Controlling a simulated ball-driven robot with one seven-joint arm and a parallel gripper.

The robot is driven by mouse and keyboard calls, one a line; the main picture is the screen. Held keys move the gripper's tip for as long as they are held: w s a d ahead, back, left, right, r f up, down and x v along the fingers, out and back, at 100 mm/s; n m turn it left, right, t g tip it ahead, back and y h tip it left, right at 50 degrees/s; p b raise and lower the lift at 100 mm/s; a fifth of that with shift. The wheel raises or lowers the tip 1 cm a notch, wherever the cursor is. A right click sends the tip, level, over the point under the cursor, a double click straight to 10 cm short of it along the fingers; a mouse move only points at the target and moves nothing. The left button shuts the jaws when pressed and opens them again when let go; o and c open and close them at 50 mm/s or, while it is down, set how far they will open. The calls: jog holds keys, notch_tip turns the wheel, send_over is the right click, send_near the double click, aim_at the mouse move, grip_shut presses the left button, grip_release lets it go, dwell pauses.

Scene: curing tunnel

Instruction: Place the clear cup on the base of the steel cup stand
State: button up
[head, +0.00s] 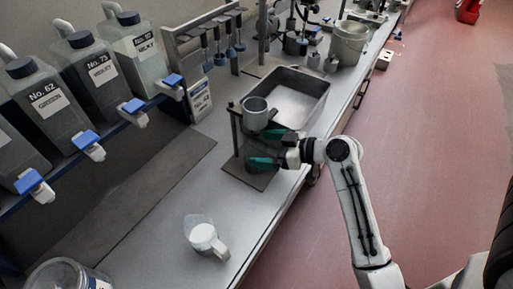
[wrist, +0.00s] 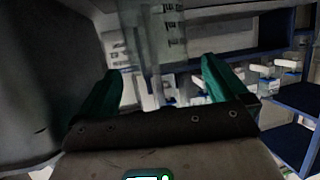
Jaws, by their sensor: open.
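The steel cup stand has a dark flat base (head: 246,176), a post, and a steel cup (head: 255,113) held up above the base. My gripper (head: 267,148) reaches in from the right, low over the base and below the steel cup, its two green fingers spread apart. In the wrist view the gripper (wrist: 163,88) is open, and the clear cup (wrist: 163,38) with dark graduation marks shows between and beyond the fingers, with a gap to each. In the head view the clear cup is hard to make out. I cannot tell exactly where its bottom rests.
A white jug (head: 204,238) stands on the counter in front of the stand. Labelled containers (head: 101,77) with blue-handled taps line the left shelf. The counter between jug and stand is clear.

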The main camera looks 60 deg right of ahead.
jog(key=b+v, duration=0.1)
jog(key=v, duration=0.7)
jog(key=shift+s, duration=0.35)
